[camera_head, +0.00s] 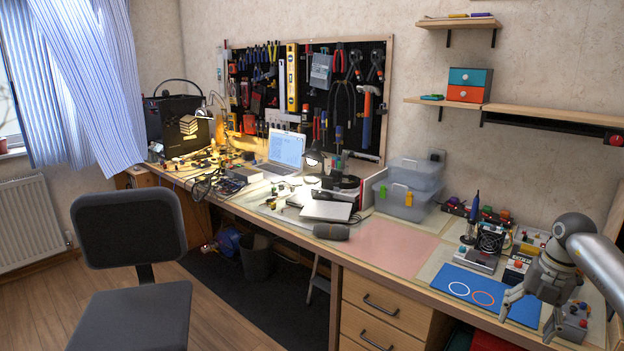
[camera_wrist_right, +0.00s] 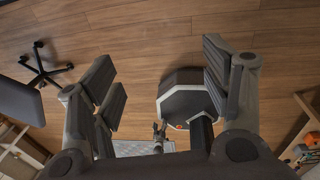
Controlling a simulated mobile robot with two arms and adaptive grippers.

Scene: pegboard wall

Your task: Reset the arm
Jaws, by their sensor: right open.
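My right gripper (camera_head: 528,316) hangs at the right side of the head view, with its arm coming in from the right edge. Its fingers point down, in front of the right end of the workbench (camera_head: 440,259). In the right wrist view, the two fingers of my right gripper (camera_wrist_right: 160,78) are spread wide apart with nothing between them. The wooden floor (camera_wrist_right: 150,30) shows beyond them. My left gripper is in neither view.
A blue mat with two rings (camera_head: 485,292) lies just left of my right gripper. A grey box with knobs (camera_head: 573,322) is close beside it. Clear plastic bins (camera_head: 408,189) stand farther back. An office chair (camera_head: 130,240) is at the left.

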